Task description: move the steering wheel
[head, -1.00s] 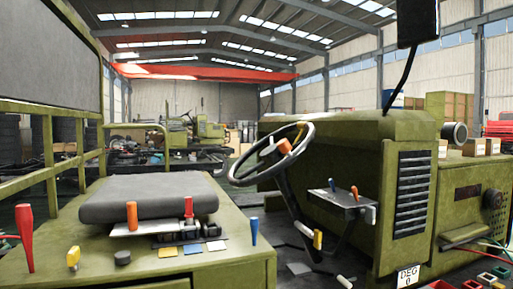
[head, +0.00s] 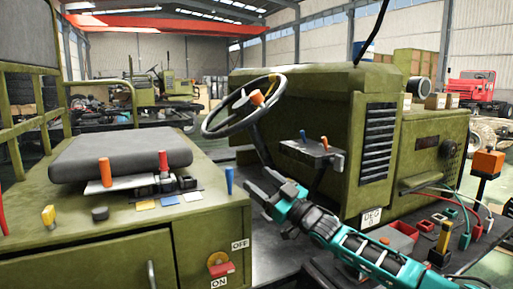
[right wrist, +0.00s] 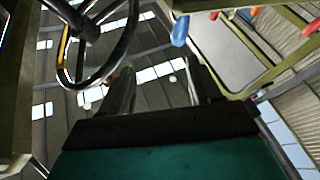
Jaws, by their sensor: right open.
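The steering wheel (head: 243,101) is a tilted dark ring with pale spokes and an orange knob, on a dark column in front of the green hood. My right gripper (head: 261,183) comes in from the lower right and is below the wheel, apart from it, beside the column. In the right wrist view the wheel (right wrist: 88,30) shows at the upper left, and the two fingers of my right gripper (right wrist: 160,65) stand apart with nothing between them. My left gripper is not in view.
A small lever panel (head: 312,150) with blue and orange levers is right of the column. A grey seat (head: 120,155) on a green box stands at the left, with a blue lever (head: 229,180) at the box's edge. The green hood (head: 300,110) is behind the wheel.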

